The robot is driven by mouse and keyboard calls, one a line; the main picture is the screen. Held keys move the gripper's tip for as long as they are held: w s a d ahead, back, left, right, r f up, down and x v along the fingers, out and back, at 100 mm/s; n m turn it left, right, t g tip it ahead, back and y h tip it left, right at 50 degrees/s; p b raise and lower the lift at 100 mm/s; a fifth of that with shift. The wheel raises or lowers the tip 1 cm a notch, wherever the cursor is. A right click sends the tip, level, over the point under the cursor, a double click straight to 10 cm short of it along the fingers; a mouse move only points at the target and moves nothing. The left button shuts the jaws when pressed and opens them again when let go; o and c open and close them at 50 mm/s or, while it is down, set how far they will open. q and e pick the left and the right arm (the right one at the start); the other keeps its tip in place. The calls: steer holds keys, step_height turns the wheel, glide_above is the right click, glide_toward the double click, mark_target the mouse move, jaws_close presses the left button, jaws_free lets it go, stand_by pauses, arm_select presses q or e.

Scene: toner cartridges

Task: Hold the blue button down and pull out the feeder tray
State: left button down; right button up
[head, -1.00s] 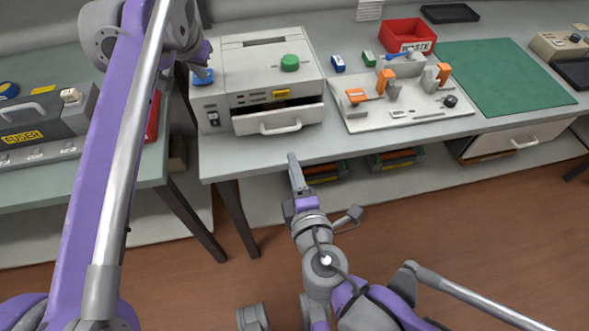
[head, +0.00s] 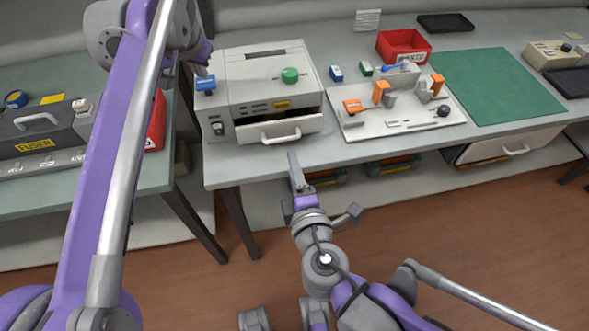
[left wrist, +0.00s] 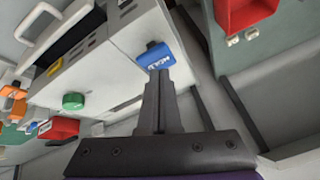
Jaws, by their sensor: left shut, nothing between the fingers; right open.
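The off-white machine (head: 262,75) stands on the bench with a green knob on its top. The blue button (head: 205,84) is at its top left corner; it shows with white lettering in the left wrist view (left wrist: 156,57). My left gripper (head: 204,62) is shut and empty with its tips right at the button; I cannot tell whether they touch or press it. The feeder tray (head: 262,130) has a bar handle (head: 281,136) and a dark gap above its front. My right gripper (head: 293,165) is open and empty, below and in front of the tray handle.
A pale fixture plate (head: 350,130) with orange clamps lies right of the machine. Behind it is a red bin (head: 403,47); further right is a green mat (head: 495,85). A grey fuser unit (head: 40,130) sits on the left bench. Floor lies open between the benches.

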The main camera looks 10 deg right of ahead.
step_height(320, 180, up, 6)
steer(key=p, duration=0.4)
steer(key=shift+w+f+p, duration=0.1)
steer(key=shift+f+p, duration=0.15)
steer(key=shift+p, duration=0.05)
steer(key=shift+d, duration=0.1)
